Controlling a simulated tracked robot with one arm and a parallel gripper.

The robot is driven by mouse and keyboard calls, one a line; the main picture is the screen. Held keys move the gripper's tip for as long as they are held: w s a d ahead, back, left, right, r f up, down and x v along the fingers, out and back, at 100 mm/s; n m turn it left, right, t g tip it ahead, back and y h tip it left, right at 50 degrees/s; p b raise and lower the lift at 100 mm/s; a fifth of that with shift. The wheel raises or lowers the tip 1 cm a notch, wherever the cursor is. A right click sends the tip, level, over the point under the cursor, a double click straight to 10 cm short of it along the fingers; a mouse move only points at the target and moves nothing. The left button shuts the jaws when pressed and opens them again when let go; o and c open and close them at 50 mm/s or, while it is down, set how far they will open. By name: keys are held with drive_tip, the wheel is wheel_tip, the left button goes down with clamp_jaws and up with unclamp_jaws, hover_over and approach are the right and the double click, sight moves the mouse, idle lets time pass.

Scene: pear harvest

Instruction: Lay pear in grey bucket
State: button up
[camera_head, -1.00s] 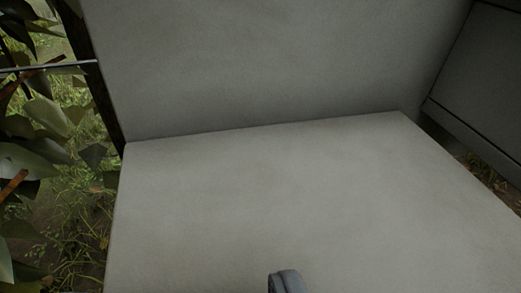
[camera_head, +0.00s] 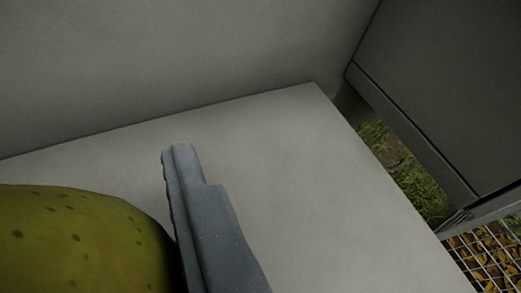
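A large yellow-green pear (camera_head: 75,240) with brown spots fills the lower left, cut off by the frame edges. One grey finger of my gripper (camera_head: 208,220) stands along the pear's right side, apparently against it. The other finger is out of view or hidden behind the pear. The pear appears held, close to the camera and in front of a pale flat surface. I cannot make out a grey bucket for certain.
Pale flat surfaces, probably my own body, fill the middle. A dark grey panel (camera_head: 445,85) is at the upper right, with grass (camera_head: 415,180) below it. A wire mesh (camera_head: 490,250) over yellow leaves is at the lower right.

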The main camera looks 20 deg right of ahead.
sight(170, 232)
drive_tip(key=shift+w+d+f, duration=0.1)
drive_tip(key=shift+w+d, duration=0.7)
drive_tip(key=shift+d, duration=0.3)
wheel_tip(170, 232, down, 4)
drive_tip(key=shift+r+b, duration=0.25)
drive_tip(key=shift+b, duration=0.55)
drive_tip(key=o, duration=1.1)
drive_tip(key=shift+r, duration=0.1)
drive_tip(key=p+v, duration=0.1)
drive_tip(key=v, duration=1.1)
drive_tip(key=shift+p, duration=0.4)
